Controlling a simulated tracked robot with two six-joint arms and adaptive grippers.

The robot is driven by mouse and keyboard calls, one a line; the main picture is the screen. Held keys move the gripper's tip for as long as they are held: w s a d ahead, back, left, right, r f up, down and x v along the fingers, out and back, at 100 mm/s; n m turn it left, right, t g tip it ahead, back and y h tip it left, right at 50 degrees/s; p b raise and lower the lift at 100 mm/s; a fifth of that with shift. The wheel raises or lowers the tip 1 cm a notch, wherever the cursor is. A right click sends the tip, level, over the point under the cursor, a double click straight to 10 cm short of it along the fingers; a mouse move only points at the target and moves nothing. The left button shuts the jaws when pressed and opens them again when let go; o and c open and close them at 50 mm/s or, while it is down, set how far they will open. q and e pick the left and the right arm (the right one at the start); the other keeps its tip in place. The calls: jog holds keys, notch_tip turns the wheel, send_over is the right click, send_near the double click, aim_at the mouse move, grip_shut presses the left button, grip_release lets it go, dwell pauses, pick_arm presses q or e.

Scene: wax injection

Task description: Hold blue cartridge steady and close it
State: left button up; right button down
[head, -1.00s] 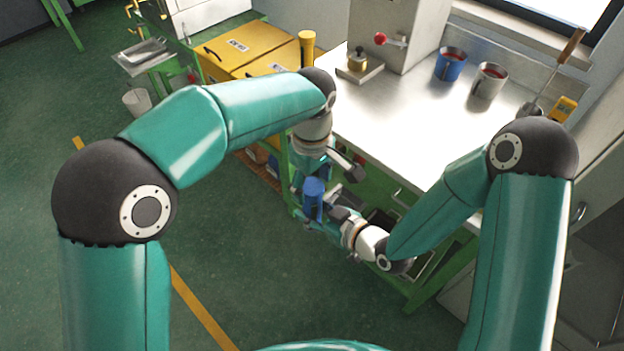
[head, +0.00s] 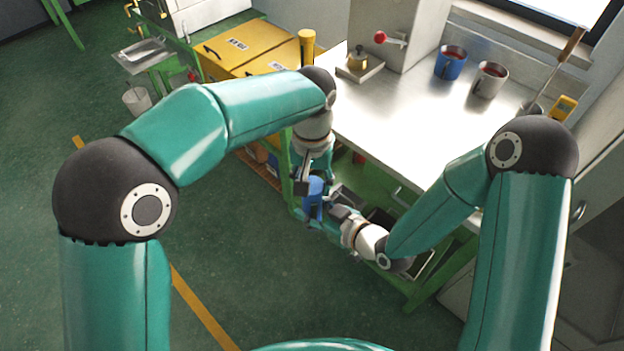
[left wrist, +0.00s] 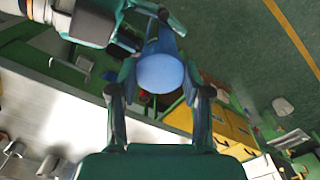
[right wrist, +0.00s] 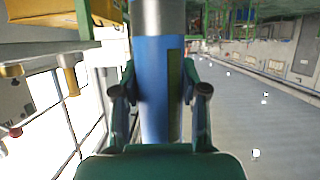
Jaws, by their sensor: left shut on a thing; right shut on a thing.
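The blue cartridge (head: 314,190) is held roughly upright between my two grippers, in front of the bench's left front corner. My left gripper (head: 312,178) comes down from above and is shut on its upper end. In the left wrist view the round blue top (left wrist: 160,73) sits between the left fingers. My right gripper (head: 328,212) is shut on the body from the side, lower down. In the right wrist view the blue body (right wrist: 150,85) stands between the right fingers, with a dark lengthwise slot and a grey section at the picture's top. The seam at the top is hidden.
The steel bench top (head: 400,125) is close behind the grippers. Yellow boxes (head: 240,50) stand to the left. Open floor lies in front.

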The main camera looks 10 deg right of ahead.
pick_arm(q)
jog(key=m, duration=0.9)
jog(key=shift+m, duration=0.3)
jog(key=o, duration=1.3)
jog(key=shift+c, duration=0.2)
jog(key=shift+r, duration=2.25)
